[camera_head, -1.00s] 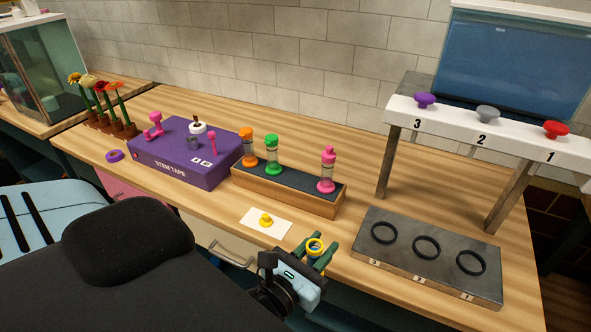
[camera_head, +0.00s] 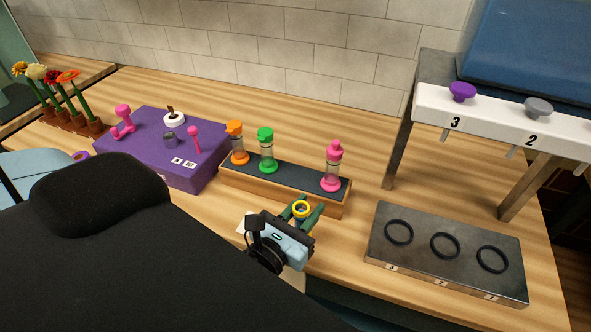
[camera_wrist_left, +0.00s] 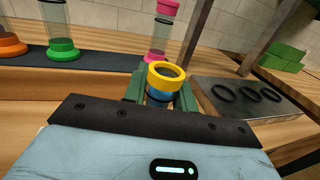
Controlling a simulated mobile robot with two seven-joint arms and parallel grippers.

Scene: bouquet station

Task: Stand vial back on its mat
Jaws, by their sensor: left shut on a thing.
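My left gripper (camera_head: 302,213) is shut on a vial with an open yellow rim (camera_head: 301,208). In the left wrist view the vial's yellow rim (camera_wrist_left: 166,72) stands between the green fingers, with blue below it. The vial looks roughly upright, and its lower part is hidden. It is in front of a wooden stand (camera_head: 240,186) topped with a dark mat (camera_head: 298,172). An orange-capped vial (camera_head: 237,145), a green-capped vial (camera_head: 267,152) and a pink-capped vial (camera_head: 332,168) stand on that mat. There is free mat between the green and pink ones.
A metal block (camera_head: 445,278) with three black rings lies to the right, under a white numbered shelf (camera_head: 500,122) on legs. A purple box (camera_head: 165,165) with small items stands left. A white card (camera_head: 243,226) is mostly hidden behind my gripper.

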